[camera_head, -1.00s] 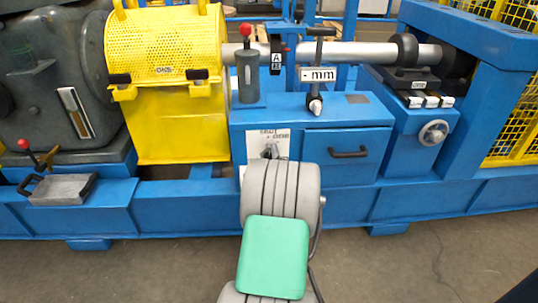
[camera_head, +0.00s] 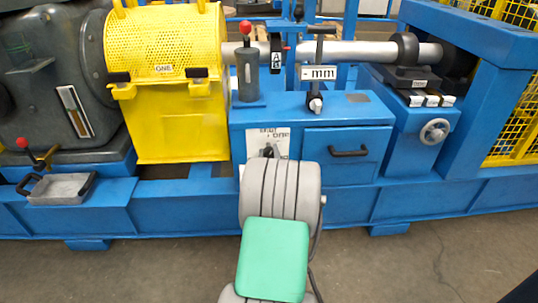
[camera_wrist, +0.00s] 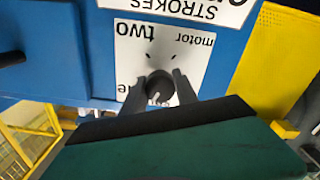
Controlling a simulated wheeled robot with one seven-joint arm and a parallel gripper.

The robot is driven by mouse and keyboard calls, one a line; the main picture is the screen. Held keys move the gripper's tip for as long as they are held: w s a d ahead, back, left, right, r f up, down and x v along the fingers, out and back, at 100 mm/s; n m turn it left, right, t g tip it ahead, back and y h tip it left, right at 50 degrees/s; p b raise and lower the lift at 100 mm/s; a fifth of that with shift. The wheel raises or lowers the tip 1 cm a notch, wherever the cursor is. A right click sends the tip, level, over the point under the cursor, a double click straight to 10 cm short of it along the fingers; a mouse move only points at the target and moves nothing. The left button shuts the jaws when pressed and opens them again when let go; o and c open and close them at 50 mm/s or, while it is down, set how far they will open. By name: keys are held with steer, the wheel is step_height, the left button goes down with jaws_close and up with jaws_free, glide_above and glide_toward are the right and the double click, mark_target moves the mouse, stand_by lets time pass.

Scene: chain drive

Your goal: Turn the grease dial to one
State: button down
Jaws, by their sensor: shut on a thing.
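The grease dial is a small dark round knob (camera_wrist: 160,88) on a white label plate (camera_wrist: 133,58); the wrist view shows it upside down. The words "two" and "motor" are readable on the plate; another word is mostly covered by a finger. My gripper (camera_wrist: 159,80) is shut on the knob, with one dark finger on each side of it. The knob's pointer direction is not clear.
A drawer with a black handle (camera_head: 348,153) is right of the plate. A yellow mesh guard (camera_head: 175,100) and a red-topped lever (camera_head: 247,70) stand to the left and above. A handwheel (camera_head: 434,132) is farther right. The floor in front is clear.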

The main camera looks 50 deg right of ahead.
steer(key=m, duration=0.4)
steer(key=shift+m, duration=0.3)
steer(key=m, duration=0.4)
steer(key=shift+p, duration=0.35)
steer(key=shift+m, duration=0.3)
steer(key=c, duration=0.9)
jaws_free()
steer(key=shift+c, duration=0.2)
steer(key=v, duration=0.8)
